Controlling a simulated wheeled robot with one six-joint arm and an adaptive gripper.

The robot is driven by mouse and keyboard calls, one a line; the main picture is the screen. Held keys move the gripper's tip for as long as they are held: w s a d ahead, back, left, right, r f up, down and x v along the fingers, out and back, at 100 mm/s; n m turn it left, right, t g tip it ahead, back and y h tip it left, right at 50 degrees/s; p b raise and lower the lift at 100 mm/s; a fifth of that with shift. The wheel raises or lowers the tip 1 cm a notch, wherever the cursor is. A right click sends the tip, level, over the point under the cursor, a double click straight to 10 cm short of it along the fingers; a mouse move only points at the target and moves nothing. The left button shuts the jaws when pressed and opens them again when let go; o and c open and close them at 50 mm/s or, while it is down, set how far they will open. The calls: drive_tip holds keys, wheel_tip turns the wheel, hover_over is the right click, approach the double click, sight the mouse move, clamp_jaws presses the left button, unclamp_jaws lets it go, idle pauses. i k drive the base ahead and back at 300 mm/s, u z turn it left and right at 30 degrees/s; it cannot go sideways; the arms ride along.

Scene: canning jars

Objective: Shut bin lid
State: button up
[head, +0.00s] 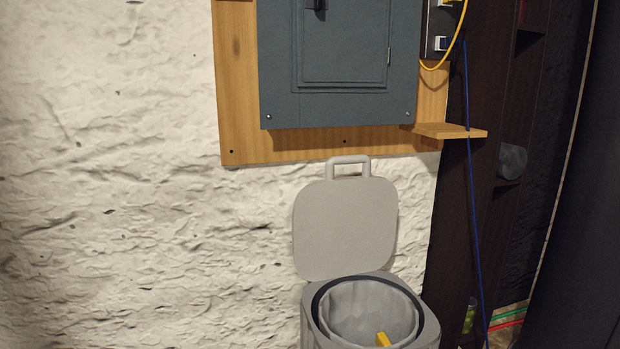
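A grey bin (318,337) stands against the white wall at the bottom of the head view, its lower part cut off by the frame edge. Its grey lid (346,230) is raised upright at the back, close to the wall, with a loop handle (348,160) at its top. The bin mouth is open and shows a grey liner and a dark inner rim. A small yellow thing (383,339) shows inside the bin near its front. My gripper is not in view.
A grey electrical panel (340,100) on a wooden board (235,100) hangs above the bin, with a small wooden shelf (450,131) at its right. A blue cable (472,200) hangs beside a dark shelving unit (450,240). Bare rough wall (120,200) fills the left.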

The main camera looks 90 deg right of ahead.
sight(344, 226)
drive_tip(key=z, duration=3.25)
drive_tip(key=i, duration=0.5)
drive_tip(key=z, duration=0.3)
drive_tip(key=k, duration=1.2)
drive_tip(key=u, duration=0.6)
drive_tip(key=i, duration=0.45)
drive_tip(key=z, duration=0.05)
